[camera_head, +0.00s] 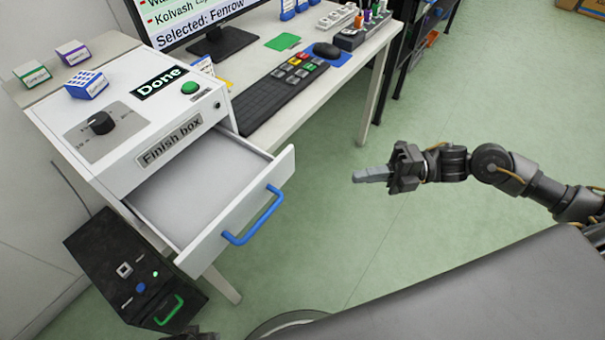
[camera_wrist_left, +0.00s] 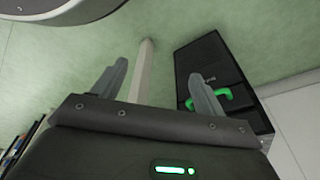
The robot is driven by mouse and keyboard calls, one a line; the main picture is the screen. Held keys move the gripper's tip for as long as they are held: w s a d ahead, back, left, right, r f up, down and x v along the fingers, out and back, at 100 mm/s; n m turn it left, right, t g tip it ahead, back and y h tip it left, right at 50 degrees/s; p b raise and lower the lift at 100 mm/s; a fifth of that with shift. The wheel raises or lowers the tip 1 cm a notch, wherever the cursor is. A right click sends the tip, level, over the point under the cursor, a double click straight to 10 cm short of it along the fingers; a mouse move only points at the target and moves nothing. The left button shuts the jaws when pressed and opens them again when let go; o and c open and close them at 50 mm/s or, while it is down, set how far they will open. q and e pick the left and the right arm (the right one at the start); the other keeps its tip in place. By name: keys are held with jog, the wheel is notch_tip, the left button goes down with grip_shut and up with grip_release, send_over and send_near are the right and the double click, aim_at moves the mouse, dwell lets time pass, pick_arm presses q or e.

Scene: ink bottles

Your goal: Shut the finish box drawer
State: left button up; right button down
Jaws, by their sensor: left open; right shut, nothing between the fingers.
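The white finish box (camera_head: 112,170) stands on the left end of the desk, with a "Finish box" label on its front. Its drawer (camera_head: 245,235) is pulled out and looks empty. A blue handle (camera_head: 256,217) is on the drawer front. My right gripper (camera_head: 358,176) is shut and empty, to the right of the drawer and apart from it. In the left wrist view my left gripper (camera_wrist_left: 158,85) is open with nothing between its fingers. Only a small dark part of it seems to show at the bottom edge of the head view. The drawer is not clear in the left wrist view.
A black case (camera_head: 133,270) with a green handle stands on the floor below the box; it also shows in the left wrist view (camera_wrist_left: 210,68). A keyboard (camera_head: 268,103) and monitor are on the desk. Green floor right of the drawer is open.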

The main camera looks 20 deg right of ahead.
pick_arm(q)
jog(key=shift+s, duration=0.1)
pick_arm(e)
jog(key=p, duration=0.2)
send_near(283, 174)
jog(key=s+a, duration=0.3)
jog(key=w+a, duration=0.2)
jog(key=shift+w+a+r, duration=0.15)
jog(key=shift+w+r, duration=0.05)
jog(key=shift+w, duration=0.2)
pick_arm(q)
jog(key=s+a+f, duration=0.1)
jog(key=s+f, duration=0.2)
jog(key=f, duration=0.3)
jog(key=shift+s+a, duration=0.2)
jog(key=shift+a, duration=0.2)
pick_arm(e)
jog(key=shift+w+a+f, duration=0.1)
jog(key=shift+w+a, duration=0.25)
jog(key=shift+w, duration=0.05)
pick_arm(q)
jog(key=shift+g, duration=0.3)
pick_arm(e)
jog(key=shift+w, duration=0.1)
